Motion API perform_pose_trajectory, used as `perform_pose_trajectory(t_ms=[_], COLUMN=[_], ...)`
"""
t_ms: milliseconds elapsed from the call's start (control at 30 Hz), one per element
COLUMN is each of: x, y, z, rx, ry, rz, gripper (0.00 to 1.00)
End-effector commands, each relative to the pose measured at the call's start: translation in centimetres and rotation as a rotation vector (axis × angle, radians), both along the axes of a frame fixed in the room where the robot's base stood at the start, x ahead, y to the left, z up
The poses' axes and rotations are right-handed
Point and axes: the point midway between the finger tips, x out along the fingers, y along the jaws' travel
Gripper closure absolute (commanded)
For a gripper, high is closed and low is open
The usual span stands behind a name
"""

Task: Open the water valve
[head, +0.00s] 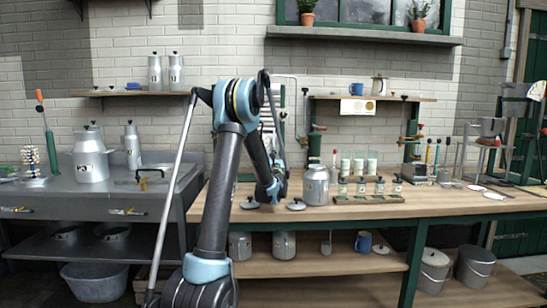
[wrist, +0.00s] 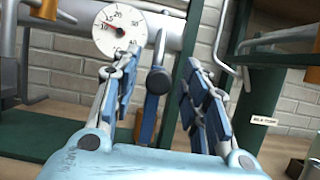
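In the wrist view my gripper (wrist: 160,62) is open, with one finger on the left and one on the right. I cannot tell for sure that this lever is the water valve. In the head view my gripper (head: 271,188) is low over the wooden bench's back part, and my arm hides what is behind it.
The wooden bench (head: 450,203) carries a metal churn (head: 316,186) just right of my gripper and a rack of small bottles (head: 368,198). Metal lids (head: 296,204) lie close by.

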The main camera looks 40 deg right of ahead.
Motion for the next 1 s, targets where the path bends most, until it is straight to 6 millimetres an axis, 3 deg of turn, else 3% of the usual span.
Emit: perform_pose_trajectory(t_ms=[267, 800, 1000], x=[-0.5, -7.8, -9.2], y=[0.3, 4.8, 5.7], z=[-0.3, -3.8, -4.5], rx=[0.0, 0.0, -0.001], ry=[0.0, 0.001, 0.002], rz=[0.0, -0.003, -0.002], gripper=[0.59, 0.59, 0.59])
